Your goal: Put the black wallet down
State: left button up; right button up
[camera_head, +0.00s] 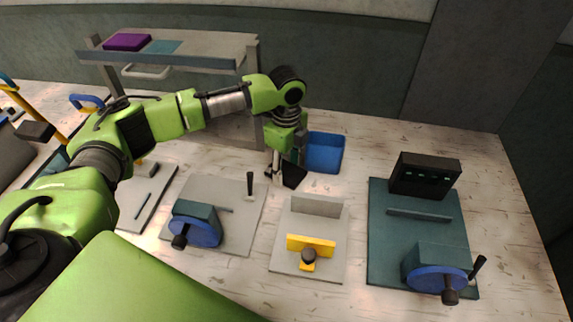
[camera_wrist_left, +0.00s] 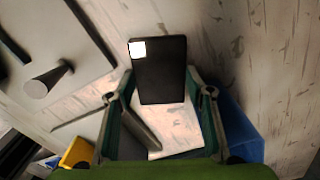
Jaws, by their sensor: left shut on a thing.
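The black wallet (camera_head: 293,175) is in my left gripper (camera_head: 282,172) in the head view, in front of the blue bin. In the left wrist view the wallet (camera_wrist_left: 162,80) is a dark flat rectangle with a small white square at one corner. The left gripper's fingers (camera_wrist_left: 159,85) hold it from both sides. I cannot tell whether the wallet touches the table. My right gripper is not in view.
The blue bin (camera_head: 324,152) stands just behind the wallet. Around are a grey plate (camera_head: 250,215) with a blue-wheeled device, a pale plate (camera_head: 335,250) with a yellow bar, and a dark green plate (camera_head: 385,255). A shelf (camera_head: 200,62) stands behind.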

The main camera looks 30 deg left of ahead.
pick_arm(q)
jog(key=shift+f, duration=0.15)
jog(key=o, duration=1.2)
jog(key=shift+o, duration=0.2)
